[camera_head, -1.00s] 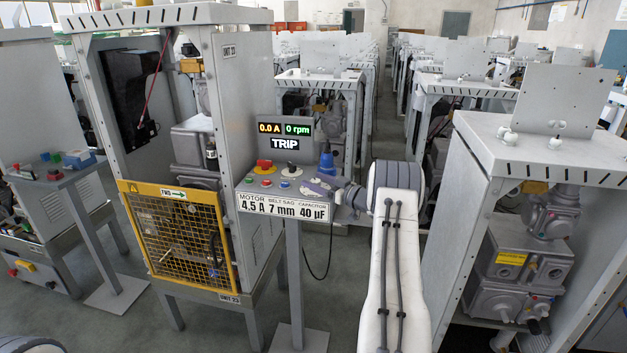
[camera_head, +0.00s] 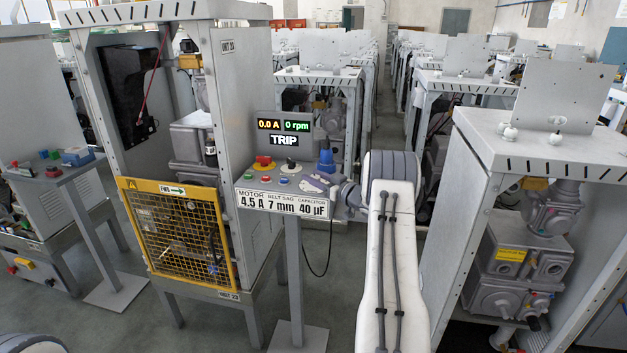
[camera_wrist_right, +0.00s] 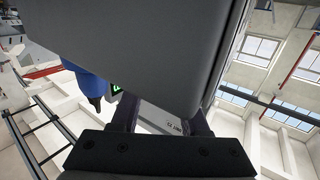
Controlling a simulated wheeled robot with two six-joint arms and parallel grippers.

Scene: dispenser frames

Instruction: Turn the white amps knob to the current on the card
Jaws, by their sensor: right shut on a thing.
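The control panel (camera_head: 246,200) stands on a post beside the caged machine. The card (camera_head: 283,202) on its front reads MOTOR 4.5 A, BELT SAG 7 mm, CAPACITOR 40 µF. The display (camera_head: 284,133) above reads 0.0 A, 0 rpm and TRIP. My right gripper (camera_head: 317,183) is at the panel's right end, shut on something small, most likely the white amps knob. Its fingers cover the knob, so its pointer and scale cannot be read. My left gripper is out of view.
A blue part (camera_head: 326,160) stands close behind my gripper. The yellow mesh guard (camera_head: 180,235) is left of the panel. Another machine frame (camera_head: 467,190) stands at the right.

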